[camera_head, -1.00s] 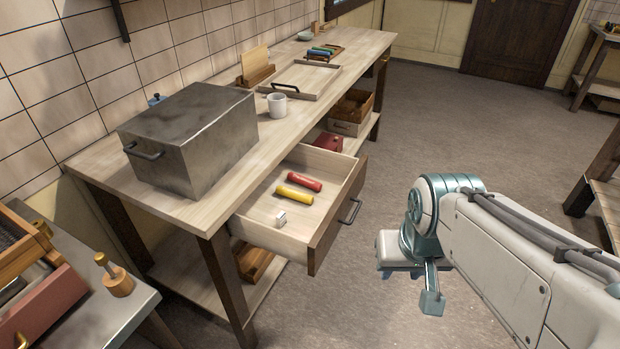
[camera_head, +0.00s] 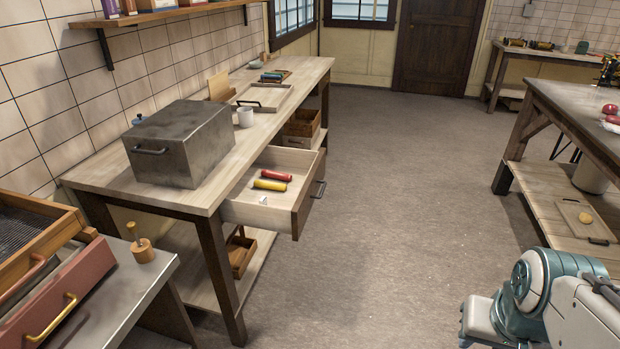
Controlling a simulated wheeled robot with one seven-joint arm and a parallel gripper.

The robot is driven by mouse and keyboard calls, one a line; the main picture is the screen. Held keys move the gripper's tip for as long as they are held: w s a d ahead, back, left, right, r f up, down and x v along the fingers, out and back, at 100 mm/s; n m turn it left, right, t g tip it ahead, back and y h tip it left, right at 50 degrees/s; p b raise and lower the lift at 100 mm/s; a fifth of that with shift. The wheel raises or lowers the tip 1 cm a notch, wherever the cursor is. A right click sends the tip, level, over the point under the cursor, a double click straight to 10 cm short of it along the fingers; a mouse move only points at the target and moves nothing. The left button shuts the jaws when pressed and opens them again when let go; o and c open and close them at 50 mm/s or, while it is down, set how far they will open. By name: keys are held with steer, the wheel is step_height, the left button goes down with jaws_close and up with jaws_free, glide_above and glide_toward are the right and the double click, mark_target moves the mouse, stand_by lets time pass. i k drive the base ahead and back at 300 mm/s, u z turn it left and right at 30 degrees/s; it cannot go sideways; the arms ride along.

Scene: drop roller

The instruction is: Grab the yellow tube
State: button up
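The yellow tube (camera_head: 270,184) lies on its side in the open drawer (camera_head: 292,158) under the long workbench. A red tube (camera_head: 276,175) lies just behind it, and a small white block (camera_head: 263,200) lies in front of it. My gripper (camera_head: 474,340) shows only in part at the bottom right edge, well to the right of the drawer and apart from the tubes. Its fingers are cut off by the frame, so I cannot see whether it is open or shut.
A side table (camera_head: 165,268) with wooden trays stands at the near left. Another workbench (camera_head: 570,105) stands at the right. The floor (camera_head: 390,200) between is clear.

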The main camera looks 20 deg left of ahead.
mark_target(274, 186)
steer(key=z, duration=0.05)
steer(key=i, duration=1.15)
steer(key=u, duration=0.45)
steer(key=i, duration=1.2)
steer(key=u, duration=1.65)
steer(key=i, duration=0.6)
steer(key=u, duration=0.5)
